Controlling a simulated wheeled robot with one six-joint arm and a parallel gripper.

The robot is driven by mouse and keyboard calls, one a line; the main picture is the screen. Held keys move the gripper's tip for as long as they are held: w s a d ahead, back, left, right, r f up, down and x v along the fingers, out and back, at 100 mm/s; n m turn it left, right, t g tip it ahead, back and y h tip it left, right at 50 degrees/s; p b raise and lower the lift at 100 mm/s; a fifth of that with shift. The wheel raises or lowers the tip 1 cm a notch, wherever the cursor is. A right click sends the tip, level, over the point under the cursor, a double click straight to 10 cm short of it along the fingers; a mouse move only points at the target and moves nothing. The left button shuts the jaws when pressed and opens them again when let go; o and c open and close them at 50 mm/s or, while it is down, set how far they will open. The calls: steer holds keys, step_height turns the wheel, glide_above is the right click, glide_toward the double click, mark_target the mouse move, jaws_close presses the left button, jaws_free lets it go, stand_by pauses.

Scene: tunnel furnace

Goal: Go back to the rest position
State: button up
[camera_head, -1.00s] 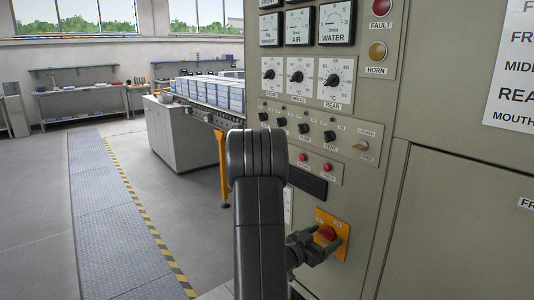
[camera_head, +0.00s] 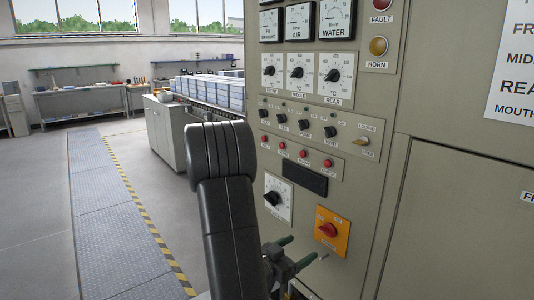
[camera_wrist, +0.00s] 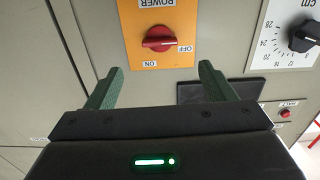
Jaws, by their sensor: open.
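My gripper (camera_head: 299,253) is open and empty, just below and left of the orange power switch plate (camera_head: 333,232) in the head view. The red rotary knob (camera_head: 327,230) on that plate is in plain sight and clear of the fingers. In the wrist view the two green fingers of my gripper (camera_wrist: 160,70) stand apart. The red knob (camera_wrist: 160,40) lies beyond them on the orange plate, which bears upside-down POWER, ON and OFF labels. My black arm rises in front of the panel's left edge.
The beige control panel (camera_head: 455,200) fills the right side, with dials, buttons and a cm dial (camera_head: 274,198) near my arm. A conveyor with blue-grey boxes (camera_head: 207,87) stands behind. The floor at left is open, with a striped yellow-black edge (camera_head: 140,210).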

mark_target(325, 233)
steer(key=p+x, duration=0.1)
steer(key=x, duration=1)
steer(key=shift+w+d+r+p, duration=0.1)
steer(key=shift+d+p, duration=0.15)
steer(key=shift+p, duration=0.05)
steer(key=shift+a+m+b, duration=0.15)
steer(key=shift+m+b, duration=0.25)
steer(key=shift+m, duration=0.1)
steer(key=shift+a+m+b, duration=0.15)
steer(key=shift+m+b, duration=0.15)
steer(key=shift+m, duration=0.6)
steer(key=m+b, duration=0.1)
steer(key=m, duration=0.4)
steer(key=shift+m, duration=0.4)
steer(key=m, duration=0.4)
steer(key=shift+m+p, duration=1.35)
steer(key=shift+m, duration=1.25)
